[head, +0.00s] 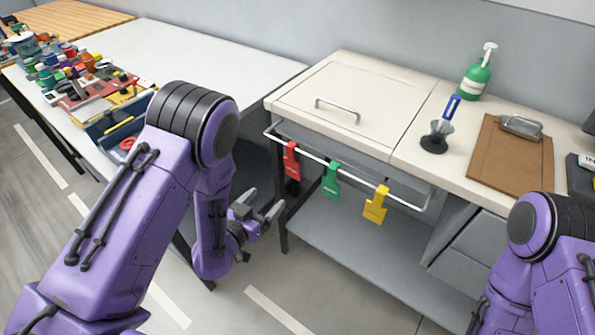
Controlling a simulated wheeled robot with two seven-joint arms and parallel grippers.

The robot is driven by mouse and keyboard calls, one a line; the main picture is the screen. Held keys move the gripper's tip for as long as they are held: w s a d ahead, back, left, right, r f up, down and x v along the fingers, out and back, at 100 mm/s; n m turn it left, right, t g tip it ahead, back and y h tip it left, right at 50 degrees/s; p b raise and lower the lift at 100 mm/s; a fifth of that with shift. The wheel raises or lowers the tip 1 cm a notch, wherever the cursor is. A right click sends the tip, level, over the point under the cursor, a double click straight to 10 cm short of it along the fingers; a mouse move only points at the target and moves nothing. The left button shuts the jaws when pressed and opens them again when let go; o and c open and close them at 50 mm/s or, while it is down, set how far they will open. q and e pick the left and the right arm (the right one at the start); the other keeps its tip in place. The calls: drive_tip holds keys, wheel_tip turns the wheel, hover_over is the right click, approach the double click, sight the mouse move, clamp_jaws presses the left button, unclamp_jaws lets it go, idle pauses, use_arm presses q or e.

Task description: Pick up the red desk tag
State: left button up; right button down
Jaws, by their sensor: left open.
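The red desk tag (292,161) hangs from the white rail (345,172) on the front of the desk, at the rail's left end. A green tag (331,181) and a yellow tag (376,205) hang to its right on the same rail. My left gripper (263,205) is open and empty, below and left of the red tag and apart from it. Its fingers point right, toward the desk. My right arm shows at the lower right, but its gripper is out of view.
The desk (390,95) carries a closed lid with a metal handle (338,110), a green pump bottle (477,75), a blue-handled tool in a dark holder (434,142) and a brown clipboard (510,160). A cluttered table (190,62) stands left. A grey shelf (355,250) lies below the rail.

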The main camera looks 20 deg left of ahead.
sight(292, 169)
use_arm(q)
drive_tip(key=w+d+r+p, duration=0.1)
drive_tip(key=w, duration=0.3)
drive_tip(key=w+d+r+m+t+h+p, duration=0.1)
drive_tip(key=w+d, duration=0.1)
drive_tip(key=w, duration=0.1)
drive_tip(key=w+d+r+h+p, duration=0.1)
drive_tip(key=w+d+r, duration=0.1)
drive_tip(key=w, duration=0.2)
drive_tip(key=shift+w+d+m+p, duration=0.25)
drive_tip(key=shift+w+m+p, duration=0.1)
drive_tip(key=shift+m, duration=0.05)
drive_tip(key=shift+w+f, duration=0.1)
drive_tip(key=shift+w, duration=0.05)
drive_tip(key=c, duration=1)
use_arm(e)
wheel_tip(292, 169, up, 3)
drive_tip(key=shift+s+f, duration=0.1)
